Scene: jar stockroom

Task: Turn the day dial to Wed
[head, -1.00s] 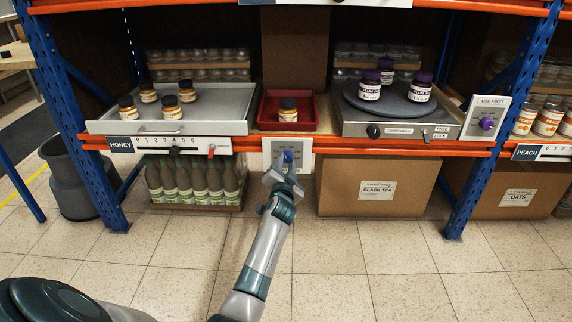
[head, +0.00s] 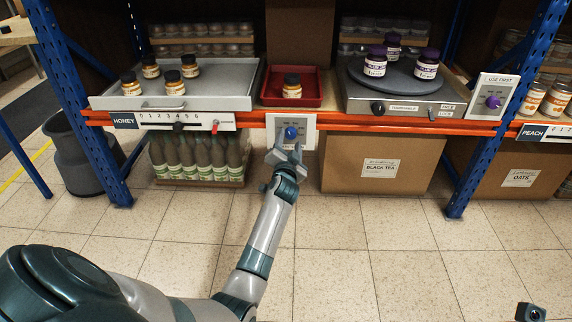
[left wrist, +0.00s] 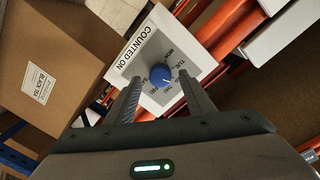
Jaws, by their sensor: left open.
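The day dial is a blue knob (head: 291,132) on a white panel (head: 307,138) under the red tray. In the left wrist view the panel is headed "COUNTED ON". Day words ring the blue knob (left wrist: 160,75); MON and TUE can be made out, the others are small or partly covered. A pale mark shows at the knob's lower right edge; I cannot tell surely which day it meets. My left gripper (head: 285,152) is open in front of the panel, its fingers (left wrist: 158,92) on either side of the knob's line, not visibly touching it.
A red tray (head: 263,101) with one jar is above the dial. A grey tray (head: 232,98) with honey jars and a slider (head: 178,127) is left. A turntable (head: 399,82) and a purple knob (head: 493,102) are right. A dark part, seemingly my right arm's, shows at bottom right.

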